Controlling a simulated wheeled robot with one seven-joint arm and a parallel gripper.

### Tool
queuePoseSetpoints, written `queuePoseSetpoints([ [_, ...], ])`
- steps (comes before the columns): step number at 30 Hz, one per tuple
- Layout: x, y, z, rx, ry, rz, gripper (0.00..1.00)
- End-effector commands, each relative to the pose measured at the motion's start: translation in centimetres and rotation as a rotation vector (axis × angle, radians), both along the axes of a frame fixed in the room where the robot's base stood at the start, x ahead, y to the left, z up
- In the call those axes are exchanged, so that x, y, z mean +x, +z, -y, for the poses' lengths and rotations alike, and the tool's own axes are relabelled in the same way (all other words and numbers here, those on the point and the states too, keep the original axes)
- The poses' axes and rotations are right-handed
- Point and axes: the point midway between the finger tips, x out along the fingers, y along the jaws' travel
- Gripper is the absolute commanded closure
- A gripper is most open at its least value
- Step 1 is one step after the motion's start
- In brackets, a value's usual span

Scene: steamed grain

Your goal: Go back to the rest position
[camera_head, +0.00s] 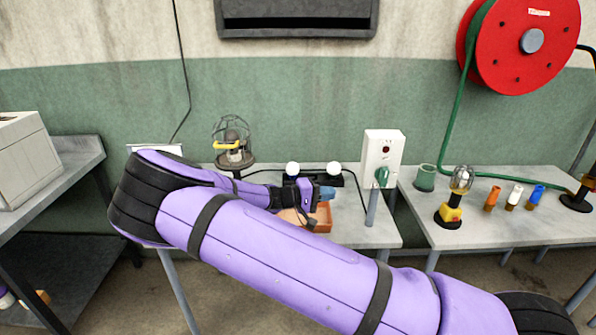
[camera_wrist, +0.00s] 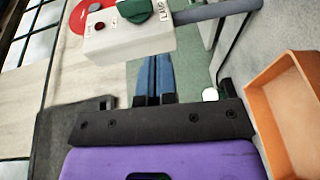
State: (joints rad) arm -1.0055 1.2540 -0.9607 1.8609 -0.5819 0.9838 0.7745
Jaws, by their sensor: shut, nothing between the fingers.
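My purple arm stretches across the head view from the lower right. It bends at the left, and my gripper (camera_head: 326,193) points right above the middle table. In the wrist view my gripper's blue fingers (camera_wrist: 154,78) are together with nothing between them. A white switch box (camera_head: 383,150) with a green knob and a red button stands on a post just right of the fingers. It also shows ahead of the fingers in the wrist view (camera_wrist: 128,34). An orange tray (camera_head: 319,219) is below my gripper, partly hidden by my arm. It shows at the right in the wrist view (camera_wrist: 270,98).
A caged lamp (camera_head: 233,140) stands at the back of the middle table. The right table (camera_head: 480,225) holds a yellow-based lamp (camera_head: 452,207), a green cup (camera_head: 426,178) and several small coloured items. A red hose reel (camera_head: 520,45) hangs above. A grey box (camera_head: 25,158) sits at left.

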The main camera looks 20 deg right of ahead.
Motion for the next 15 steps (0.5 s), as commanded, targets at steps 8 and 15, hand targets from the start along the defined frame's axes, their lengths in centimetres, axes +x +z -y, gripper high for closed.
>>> queuePoseSetpoints([
  [8, -0.9, 0.5, 1.0, 0.081, -0.048, -0.013, 1.00],
  [15, -3.7, 1.9, 2.7, 0.315, -0.160, -0.048, 1.00],
])
